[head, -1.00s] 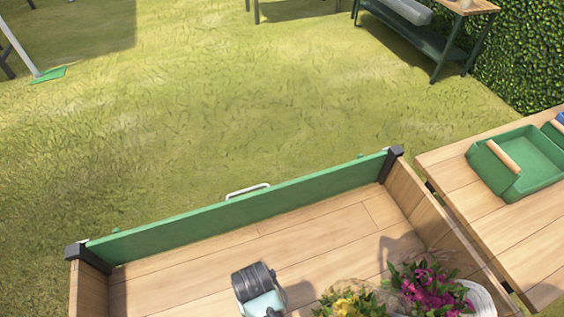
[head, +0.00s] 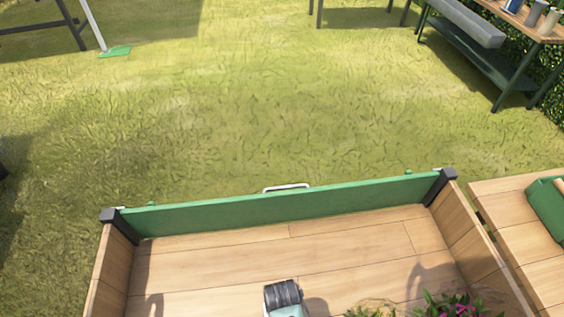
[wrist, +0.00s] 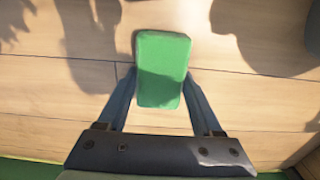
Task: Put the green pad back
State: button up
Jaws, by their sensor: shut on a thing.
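The green pad (wrist: 163,65) is a small rounded green block in the wrist view. My gripper (wrist: 160,92) is shut on it, with a finger along each of its two sides. The pad is over pale wooden boards; its height above them is hard to tell. In the head view, the end of my arm (head: 285,298) shows at the bottom edge, above the wooden bed (head: 220,262). The pad and the fingers are hidden there.
A green board (head: 290,207) with a metal handle (head: 287,187) closes the bed's far side. Pink flowers (head: 450,305) stand at the bottom right. A green tray (head: 545,208) rests on a wooden table (head: 510,205) to the right. Open grass lies beyond.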

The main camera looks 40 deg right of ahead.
jog(key=shift+f, duration=0.15)
jog(key=o, duration=1.5)
jog(key=shift+c, duration=0.2)
notch_tip(320, 180, up, 12)
jog(key=p, duration=0.4)
jog(key=shift+r, duration=0.2)
